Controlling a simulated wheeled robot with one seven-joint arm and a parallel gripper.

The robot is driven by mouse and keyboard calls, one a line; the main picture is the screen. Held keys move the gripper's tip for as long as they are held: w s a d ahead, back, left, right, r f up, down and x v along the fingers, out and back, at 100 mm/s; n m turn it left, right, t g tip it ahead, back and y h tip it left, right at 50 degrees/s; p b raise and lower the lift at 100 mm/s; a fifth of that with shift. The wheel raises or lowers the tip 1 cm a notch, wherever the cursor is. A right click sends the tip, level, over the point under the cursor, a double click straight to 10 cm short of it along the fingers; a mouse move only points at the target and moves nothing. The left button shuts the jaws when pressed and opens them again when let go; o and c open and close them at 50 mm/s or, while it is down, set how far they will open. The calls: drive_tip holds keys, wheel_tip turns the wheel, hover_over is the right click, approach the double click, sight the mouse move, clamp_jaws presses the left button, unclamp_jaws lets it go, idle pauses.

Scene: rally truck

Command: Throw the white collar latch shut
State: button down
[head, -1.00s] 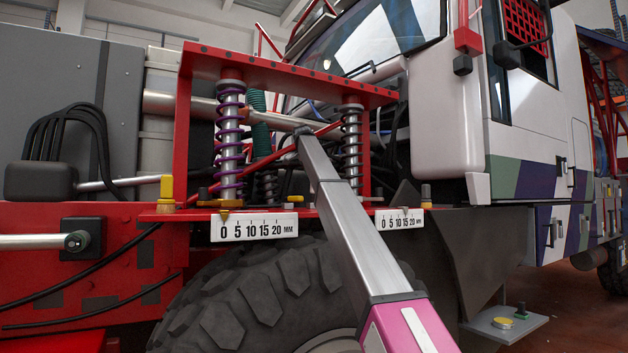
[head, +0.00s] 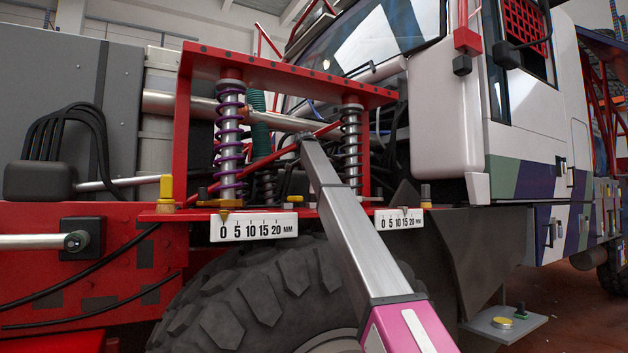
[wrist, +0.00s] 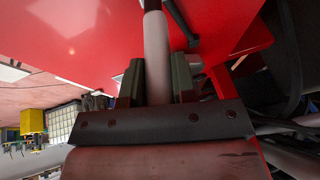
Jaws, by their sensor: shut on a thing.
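In the wrist view, the two dark green jaw pads of my gripper (wrist: 158,85) stand on either side of a pale, whitish rod (wrist: 157,50). My gripper is shut on this rod, which runs up between the pads toward a red surface. I cannot tell for sure whether the rod is part of the white collar latch. In the head view, my silver and pink arm reaches up to the red shock-absorber frame (head: 280,70). My gripper cannot be made out there, and no white collar is clearly seen.
Two coil springs, the left purple (head: 230,140) and the right dark (head: 351,140), stand in the frame either side of my arm. White millimetre scales (head: 254,226) sit below them. A large tyre (head: 260,300) is underneath. A red panel (wrist: 80,35) fills the upper wrist view.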

drive_tip(key=s+d+f+t+y, duration=0.1)
drive_tip(key=s+f+t, duration=0.1)
drive_tip(key=t, duration=0.1)
drive_tip(key=s+d+f+m+t+y, duration=0.1)
drive_tip(key=s+t+y, duration=0.1)
drive_tip(key=t, duration=0.1)
drive_tip(key=s+d+f+m+t+y, duration=0.1)
drive_tip(key=s+d+f+t, duration=0.1)
drive_tip(key=shift+f+t, duration=0.3)
drive_tip(key=shift+t, duration=0.1)
drive_tip(key=shift+s+d+f+m+t+y, duration=0.1)
drive_tip(key=shift+s+f+m+t+y, duration=0.1)
drive_tip(key=shift+f+m+t+y, duration=0.5)
drive_tip(key=shift+f+t, duration=0.55)
drive_tip(key=shift+t, duration=0.35)
drive_tip(key=c, duration=0.9)
unclamp_jaws()
drive_tip(key=shift+s, duration=0.1)
